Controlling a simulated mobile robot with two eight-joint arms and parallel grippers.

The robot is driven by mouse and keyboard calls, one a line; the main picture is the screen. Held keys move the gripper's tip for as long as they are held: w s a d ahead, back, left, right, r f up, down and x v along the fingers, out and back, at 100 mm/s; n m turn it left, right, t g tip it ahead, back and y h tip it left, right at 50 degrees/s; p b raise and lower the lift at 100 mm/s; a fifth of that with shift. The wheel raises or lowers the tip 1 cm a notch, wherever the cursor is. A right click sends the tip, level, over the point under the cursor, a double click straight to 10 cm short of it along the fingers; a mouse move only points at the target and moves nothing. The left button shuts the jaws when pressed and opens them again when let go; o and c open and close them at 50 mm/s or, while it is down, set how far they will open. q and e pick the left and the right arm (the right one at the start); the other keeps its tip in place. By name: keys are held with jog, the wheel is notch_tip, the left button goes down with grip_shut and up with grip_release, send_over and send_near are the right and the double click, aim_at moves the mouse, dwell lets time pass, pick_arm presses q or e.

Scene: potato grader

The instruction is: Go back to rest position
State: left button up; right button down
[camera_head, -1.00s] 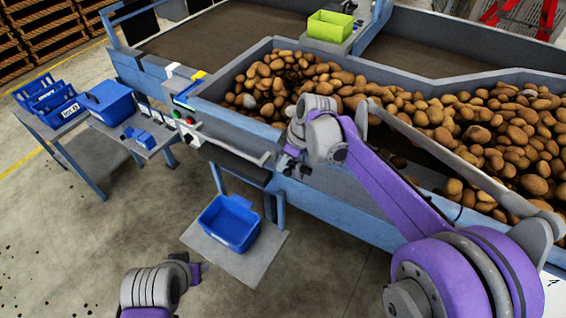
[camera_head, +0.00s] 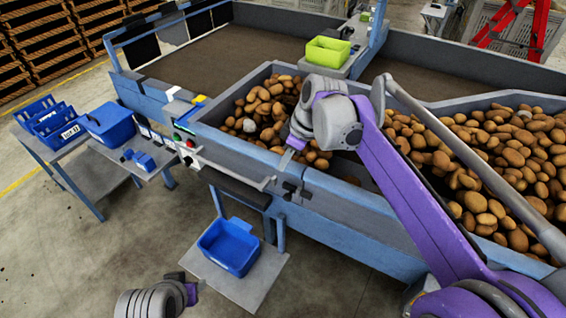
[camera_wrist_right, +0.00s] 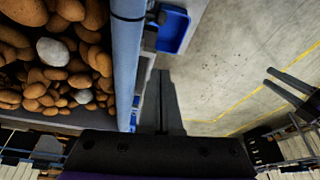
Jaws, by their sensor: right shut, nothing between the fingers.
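My right gripper (camera_head: 287,158) hangs in the head view at the near wall of the potato hopper, pointing down, with no object in it. In the right wrist view its dark fingers (camera_wrist_right: 163,102) are together and empty, with the hopper's blue edge to their left and floor to their right. My left gripper (camera_head: 190,288) shows only in part at the bottom of the head view, low and left of the right arm. Its fingers are too small and dark there to tell their opening.
The hopper (camera_head: 330,183) holds many potatoes (camera_head: 470,165). A green bin (camera_head: 328,50) stands behind it. A blue bin (camera_head: 229,247) sits on a low platform (camera_head: 262,280) in front. More blue bins (camera_head: 110,123) stand on tables at left. Floor (camera_head: 110,245) is clear at lower left.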

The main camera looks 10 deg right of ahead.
dwell(0.3)
jog(key=s+d+f+m+t+h, duration=0.1)
jog(key=s+d+f+m, duration=0.2)
jog(key=s, duration=0.4)
jog(key=s+d+f+m+t+h, duration=0.1)
jog(key=s+d+f+m, duration=0.3)
jog(key=s, duration=0.4)
jog(key=s+d+f+m+t+h, duration=0.1)
jog(key=s+d+f+m, duration=0.3)
jog(key=s, duration=0.4)
notch_tip(320, 180, down, 2)
jog(key=shift+s+d+f+m+t+h, duration=0.1)
jog(key=shift+s+d+m+t+h, duration=0.15)
jog(key=shift+m+t, duration=0.35)
